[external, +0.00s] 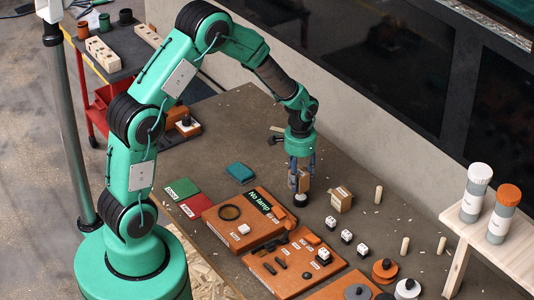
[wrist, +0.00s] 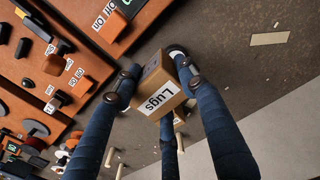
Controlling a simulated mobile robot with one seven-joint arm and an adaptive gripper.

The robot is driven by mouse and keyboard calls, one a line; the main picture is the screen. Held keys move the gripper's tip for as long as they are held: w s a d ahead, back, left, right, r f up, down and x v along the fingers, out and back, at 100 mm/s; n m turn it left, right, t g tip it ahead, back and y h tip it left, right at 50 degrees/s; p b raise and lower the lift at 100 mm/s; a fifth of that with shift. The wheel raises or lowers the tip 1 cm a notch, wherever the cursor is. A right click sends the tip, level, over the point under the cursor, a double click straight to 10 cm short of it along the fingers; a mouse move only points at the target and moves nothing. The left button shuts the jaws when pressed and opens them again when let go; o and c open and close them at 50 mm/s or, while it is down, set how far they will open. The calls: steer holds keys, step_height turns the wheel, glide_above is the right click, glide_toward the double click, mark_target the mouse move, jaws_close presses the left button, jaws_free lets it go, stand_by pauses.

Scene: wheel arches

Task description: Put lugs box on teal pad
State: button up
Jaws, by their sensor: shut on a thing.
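The lugs box (wrist: 162,88), a small cardboard box with a white "Lugs" label, sits between the blue fingers of my gripper (wrist: 155,88) in the wrist view. In the external view my gripper (external: 300,172) points down and is shut on the lugs box (external: 304,183), which is partly covered by the fingers. Whether the box touches the table is hard to tell. The teal pad (external: 240,172) lies flat and bare on the table, to the left of my gripper. It is not visible in the wrist view.
Another cardboard box (external: 340,199) stands right of my gripper. A green pad (external: 182,190) and a red pad (external: 195,207) lie near the teal pad. Orange boards (external: 250,205) with parts fill the front. Wooden pegs (external: 378,195) stand at right. Table between gripper and teal pad looks clear.

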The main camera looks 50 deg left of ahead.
steer(key=s+a, duration=0.2)
steer(key=a, duration=0.1)
steer(key=s+a, duration=0.3)
steer(key=a, duration=0.1)
steer(key=s+a, duration=0.3)
steer(key=shift+s+a+f, duration=0.15)
steer(key=shift+a+f, duration=0.15)
steer(key=shift+f, duration=0.05)
steer(key=s+a+f, duration=0.1)
steer(key=s+a, duration=0.7)
steer(key=s, duration=0.3)
steer(key=shift+s+m, duration=0.3)
steer(key=shift+w, duration=0.1)
steer(key=b, duration=0.1)
glide_above(240, 170)
steer(key=shift+a+f, duration=0.1)
steer(key=shift+f, duration=0.65)
steer(key=shift+f+b, duration=0.45)
steer(key=shift+f, duration=1.3)
steer(key=shift+f, duration=0.1)
